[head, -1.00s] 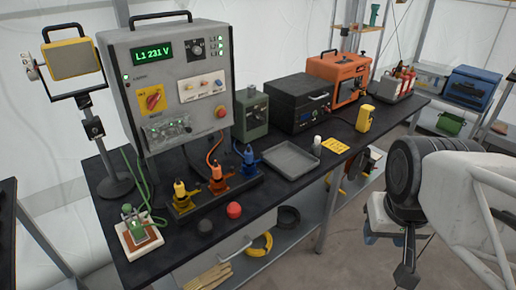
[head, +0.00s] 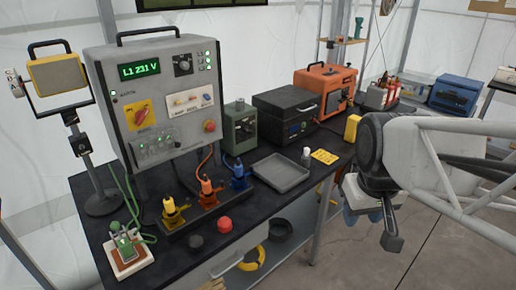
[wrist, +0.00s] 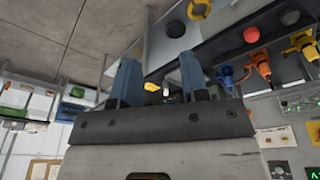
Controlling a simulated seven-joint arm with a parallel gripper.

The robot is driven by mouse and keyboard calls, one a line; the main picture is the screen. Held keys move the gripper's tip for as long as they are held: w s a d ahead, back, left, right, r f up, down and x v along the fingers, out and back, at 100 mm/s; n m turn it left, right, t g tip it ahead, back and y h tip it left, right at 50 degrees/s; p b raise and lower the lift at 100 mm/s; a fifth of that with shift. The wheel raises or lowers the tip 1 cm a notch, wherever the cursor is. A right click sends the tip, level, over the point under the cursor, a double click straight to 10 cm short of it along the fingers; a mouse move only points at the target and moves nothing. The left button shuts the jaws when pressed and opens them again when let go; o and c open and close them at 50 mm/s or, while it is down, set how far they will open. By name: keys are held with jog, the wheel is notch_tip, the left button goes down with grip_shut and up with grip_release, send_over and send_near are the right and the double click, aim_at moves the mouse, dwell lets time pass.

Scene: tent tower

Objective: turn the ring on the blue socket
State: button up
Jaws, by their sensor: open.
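The blue socket (head: 239,178) stands at the right end of a row on the bench, with the orange socket (head: 207,190) and yellow socket (head: 173,212) to its left. The blue socket is small here, and its ring cannot be made out clearly. In the wrist view the blue socket (wrist: 224,75) is just right of the fingers. My gripper (head: 360,212) is right of the bench's front edge, well apart from the sockets. Its two blue fingers (wrist: 160,70) are spread in the wrist view, with nothing held between them.
A grey tray (head: 279,174) lies right of the blue socket. The control panel (head: 165,100) rises behind. Open floor (head: 345,262) lies before the bench.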

jog(key=w+a+r+n, duration=0.1)
jog(key=w+a+n, duration=0.3)
jog(key=w, duration=0.7)
jog(key=n+g, duration=0.2)
jog(key=n, duration=1)
send_over(243, 175)
jog(key=w+d, duration=0.3)
notch_tip(243, 175, down, 14)
jog(key=shift+d, duration=0.1)
jog(key=shift+w+a+f, duration=0.1)
jog(key=shift+w+a, duration=0.05)
jog(key=shift+a, duration=0.05)
jog(key=shift+f, duration=0.15)
jog(key=shift+f, duration=3.75)
